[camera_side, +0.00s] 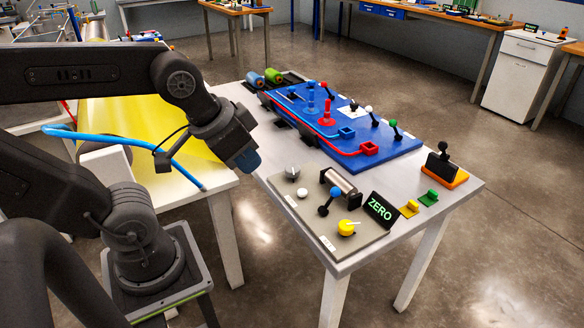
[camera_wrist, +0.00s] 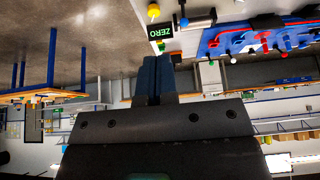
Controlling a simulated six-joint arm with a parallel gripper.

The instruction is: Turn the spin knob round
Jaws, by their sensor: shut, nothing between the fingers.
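A grey control panel (camera_side: 318,228) lies on the near end of the light table. On it sit a yellow round knob (camera_side: 346,228) with a pale pointer, a grey metal knob (camera_side: 292,174), a white button (camera_side: 302,193) and a metal drum with a blue-balled crank (camera_side: 335,192). Their labels are too small to read, so I cannot tell which is the spin knob. My gripper (camera_side: 247,161) is shut and empty, in the air left of the panel, touching nothing. In the wrist view its blue fingers (camera_wrist: 158,77) are together; the yellow knob (camera_wrist: 153,11) shows beyond them, at the top.
A black sign reading ZERO (camera_side: 382,210) stands at the panel's right edge. Yellow and green blocks (camera_side: 418,202) and an orange-based stand (camera_side: 446,174) are further right. A blue board (camera_side: 340,125) with pegs and tracks fills the far side. Air above the panel is clear.

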